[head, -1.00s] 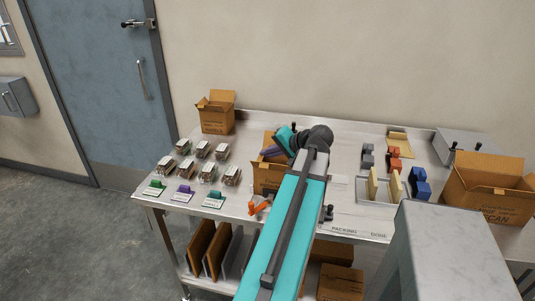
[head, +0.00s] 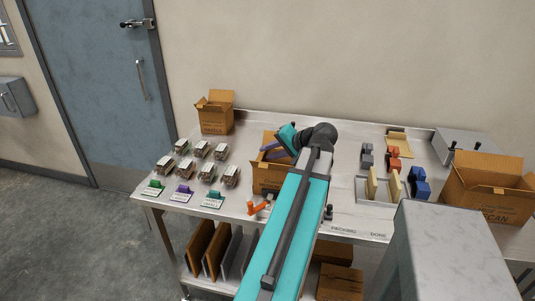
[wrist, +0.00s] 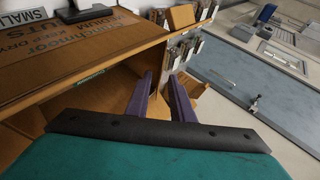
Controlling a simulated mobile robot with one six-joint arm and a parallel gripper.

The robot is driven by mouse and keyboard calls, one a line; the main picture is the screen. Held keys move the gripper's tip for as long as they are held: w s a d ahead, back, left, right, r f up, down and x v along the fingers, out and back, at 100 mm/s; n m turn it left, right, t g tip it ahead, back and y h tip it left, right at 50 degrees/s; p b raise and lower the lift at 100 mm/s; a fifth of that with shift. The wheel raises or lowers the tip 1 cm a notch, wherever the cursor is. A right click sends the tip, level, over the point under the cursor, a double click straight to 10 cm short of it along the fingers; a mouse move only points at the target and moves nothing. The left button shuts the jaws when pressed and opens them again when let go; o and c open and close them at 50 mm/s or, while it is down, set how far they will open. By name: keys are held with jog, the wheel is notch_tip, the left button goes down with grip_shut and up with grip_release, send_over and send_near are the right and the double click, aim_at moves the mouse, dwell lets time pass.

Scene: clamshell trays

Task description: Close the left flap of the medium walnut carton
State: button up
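The medium walnut carton (head: 268,179) stands upright in the middle of the table, its top partly hidden by my arm. It fills the left of the wrist view, where a broad printed panel (wrist: 75,55) shows. My gripper (head: 268,152) is at the carton's top, toward its left side. Its two purple fingers (wrist: 164,84) are apart with nothing seen between them. A small brown cardboard piece (wrist: 193,88) shows just right of the fingers; I cannot tell for sure whether it is the left flap. Contact is not clear.
Several filled clamshell trays (head: 203,149) stand left of the carton. A smaller open carton (head: 215,118) is at the back left, and a large open carton (head: 491,195) is at the right. An orange tool (head: 259,208) lies at the front edge.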

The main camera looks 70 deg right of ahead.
jog(key=b+v, duration=0.1)
jog(key=v, duration=1.1)
jog(key=shift+s+r, duration=0.1)
jog(key=shift+r, duration=0.1)
